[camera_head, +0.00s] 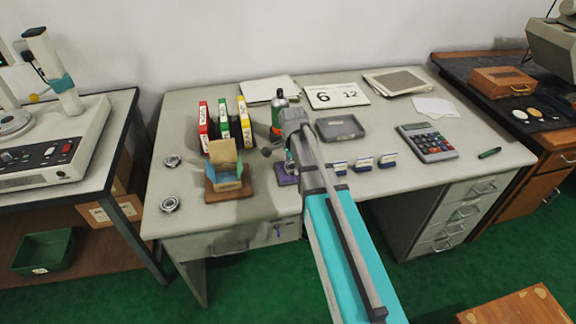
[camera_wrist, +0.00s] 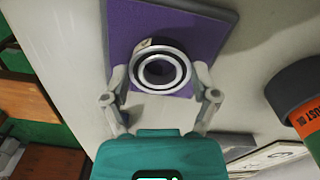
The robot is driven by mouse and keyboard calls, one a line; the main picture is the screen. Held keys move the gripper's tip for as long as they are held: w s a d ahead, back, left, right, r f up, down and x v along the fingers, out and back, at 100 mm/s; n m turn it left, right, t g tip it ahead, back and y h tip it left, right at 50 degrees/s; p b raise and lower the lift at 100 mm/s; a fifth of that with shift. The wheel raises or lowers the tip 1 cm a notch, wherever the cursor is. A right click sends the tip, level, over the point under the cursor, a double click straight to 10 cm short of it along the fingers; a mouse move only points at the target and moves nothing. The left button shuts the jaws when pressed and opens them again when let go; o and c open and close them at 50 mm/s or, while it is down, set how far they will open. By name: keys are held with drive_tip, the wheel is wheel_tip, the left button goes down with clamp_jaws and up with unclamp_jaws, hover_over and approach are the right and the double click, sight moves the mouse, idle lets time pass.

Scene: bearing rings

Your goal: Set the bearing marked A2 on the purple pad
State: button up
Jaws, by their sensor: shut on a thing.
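The purple pad (camera_head: 284,179) lies near the front of the desk, partly hidden by my arm; it fills the upper middle of the wrist view (camera_wrist: 205,30). My gripper (camera_wrist: 160,74) is shut on a metal bearing ring (camera_wrist: 184,72), with one finger at each side. The ring is over the pad in that view; I cannot tell whether it touches it. A small pale mark shows on its rim, too small to read. In the head view my gripper (camera_head: 289,160) is above the pad. Two other bearings (camera_head: 172,160) (camera_head: 169,204) lie at the desk's left.
An open cardboard box (camera_head: 225,172) stands on a brown pad left of the purple pad. Several small blue-and-white blocks (camera_head: 363,162) stand to the right. Binders (camera_head: 224,120), a grey tray (camera_head: 340,128) and a calculator (camera_head: 428,143) are farther back. The front right of the desk is clear.

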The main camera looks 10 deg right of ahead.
drive_tip(key=shift+f, duration=0.1)
drive_tip(key=o, duration=1.1)
drive_tip(key=shift+r, duration=0.2)
